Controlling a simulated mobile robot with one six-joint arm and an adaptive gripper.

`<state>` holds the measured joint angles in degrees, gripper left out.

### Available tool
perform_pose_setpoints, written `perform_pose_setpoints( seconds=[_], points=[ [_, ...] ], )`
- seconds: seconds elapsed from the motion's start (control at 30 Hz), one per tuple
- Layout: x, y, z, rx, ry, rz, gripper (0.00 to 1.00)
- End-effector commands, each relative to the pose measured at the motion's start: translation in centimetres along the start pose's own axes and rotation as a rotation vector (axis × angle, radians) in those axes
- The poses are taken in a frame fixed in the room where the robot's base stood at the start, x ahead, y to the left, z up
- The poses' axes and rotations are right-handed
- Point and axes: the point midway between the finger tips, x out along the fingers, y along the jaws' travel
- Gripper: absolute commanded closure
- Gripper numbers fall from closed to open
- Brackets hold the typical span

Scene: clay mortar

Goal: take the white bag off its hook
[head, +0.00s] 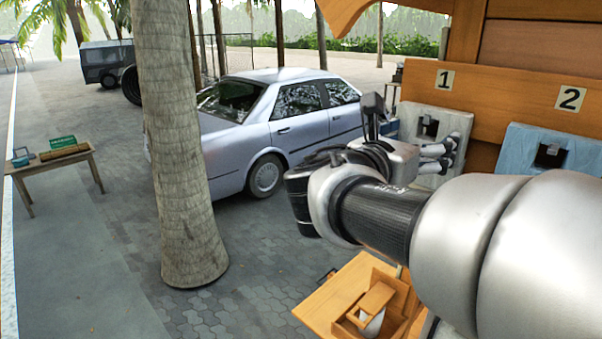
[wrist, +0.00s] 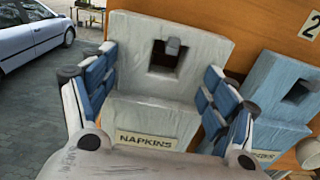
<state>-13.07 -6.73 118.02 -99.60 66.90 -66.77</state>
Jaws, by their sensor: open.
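The white bag (head: 462,124) hangs under the number 1 sign on the orange wooden wall. In the wrist view the white bag (wrist: 135,75) fills the middle, with a square hole near its top and a "NAPKINS" label low on its front. A dark grey hook (wrist: 172,48) shows through the hole. My gripper (wrist: 160,66) is open and empty, with one finger towards each side of the bag. In the head view my gripper (head: 438,156) is just in front of the bag. I cannot tell whether the fingers touch it.
A blue bag (head: 550,152) hangs to the right under the number 2 sign (head: 570,98). A wooden tray (head: 340,327) lies below. A silver car (head: 290,125), a tree trunk (head: 180,150) and a small table (head: 50,164) stand to the left.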

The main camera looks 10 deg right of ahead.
Motion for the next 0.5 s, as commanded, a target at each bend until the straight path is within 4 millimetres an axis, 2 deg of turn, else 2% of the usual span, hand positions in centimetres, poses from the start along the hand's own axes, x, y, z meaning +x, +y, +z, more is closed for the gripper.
perform_pose_setpoints(
  seconds=[0.1,0.2,0.5],
  points=[
    [2.0,-0.5,0.1,-0.002,0.001,-0.005,0.22],
    [3.1,-0.4,0.1,0.000,0.000,-0.003,0.22],
    [3.5,-0.4,0.0,0.001,0.000,0.000,0.22]
  ],
)
